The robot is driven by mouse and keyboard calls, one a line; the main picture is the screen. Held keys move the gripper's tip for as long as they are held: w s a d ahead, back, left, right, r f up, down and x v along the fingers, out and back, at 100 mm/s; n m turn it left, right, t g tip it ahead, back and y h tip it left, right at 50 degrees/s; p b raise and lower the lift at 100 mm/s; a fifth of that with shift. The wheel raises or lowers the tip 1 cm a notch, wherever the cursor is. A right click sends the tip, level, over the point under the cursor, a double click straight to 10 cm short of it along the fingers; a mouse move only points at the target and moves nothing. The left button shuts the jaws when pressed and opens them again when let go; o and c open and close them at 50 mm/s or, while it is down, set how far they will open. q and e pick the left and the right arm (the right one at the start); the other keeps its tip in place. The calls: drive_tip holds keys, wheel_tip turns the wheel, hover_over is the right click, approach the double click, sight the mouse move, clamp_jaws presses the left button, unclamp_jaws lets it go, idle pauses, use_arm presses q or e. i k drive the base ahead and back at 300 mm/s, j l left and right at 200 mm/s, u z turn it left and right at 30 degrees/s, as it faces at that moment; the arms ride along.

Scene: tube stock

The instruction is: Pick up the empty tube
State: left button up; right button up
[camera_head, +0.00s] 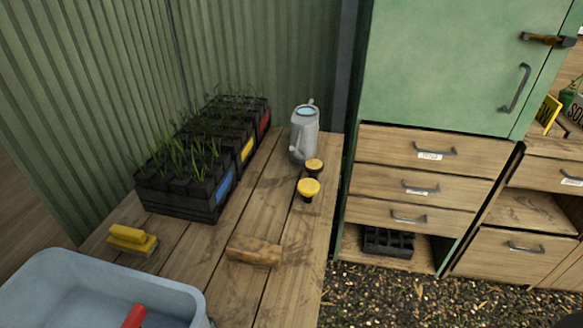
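Black trays of square tubes (180,205) stand in a row on the left of the wooden bench, with green seedlings in them. Blue, yellow and red labels mark their sides. I cannot make out a single empty tube among them. A black tray of cells (388,242) sits in the open space under the drawers; its cells look empty, but it is small and shaded. Neither of my grippers can be made out in the head view.
A grey tub (185,297) with a red handle inside fills the front left. On the bench (287,290) are a yellow brush (131,240), a wooden block (254,251), two yellow-topped tools (309,187) and a watering can (305,135). A green cabinet (445,70) stands right. The front right bench is clear.

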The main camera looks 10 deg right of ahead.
sight(239, 248)
drive_tip(key=i+l+z, duration=0.1)
drive_tip(key=i, duration=0.4)
drive_tip(key=i+l+z, duration=0.1)
drive_tip(key=i, duration=0.35)
